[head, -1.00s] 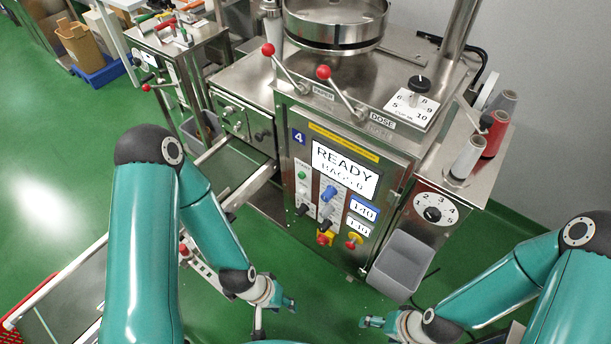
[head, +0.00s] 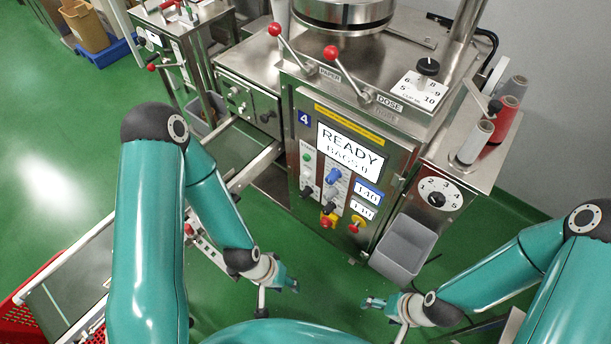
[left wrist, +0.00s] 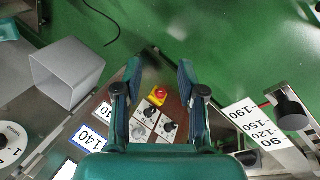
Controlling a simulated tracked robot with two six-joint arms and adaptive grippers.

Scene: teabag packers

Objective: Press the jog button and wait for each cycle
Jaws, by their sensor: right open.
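The packing machine (head: 395,165) stands ahead with a control panel on its front. Its white display (head: 349,151) reads READY and BAGS 0. Below are a green START button (head: 306,157), a blue knob (head: 333,175), black knobs, a red-and-yellow button (head: 327,221) and a red knob on yellow (head: 356,224). I cannot read which control is the jog button. My left gripper (head: 288,280) is open and empty, low in front of the panel. In the left wrist view, a red-and-yellow button (left wrist: 159,92) shows between its spread fingers. My right gripper (head: 372,303) is open and empty, below the grey bin.
A grey bin (head: 404,249) hangs at the machine's lower right. Thread spools (head: 505,115) stand on the right shelf. Two red-knobbed levers (head: 330,53) stick up on top. A conveyor (head: 75,280) runs out to the lower left, near a red crate (head: 15,312).

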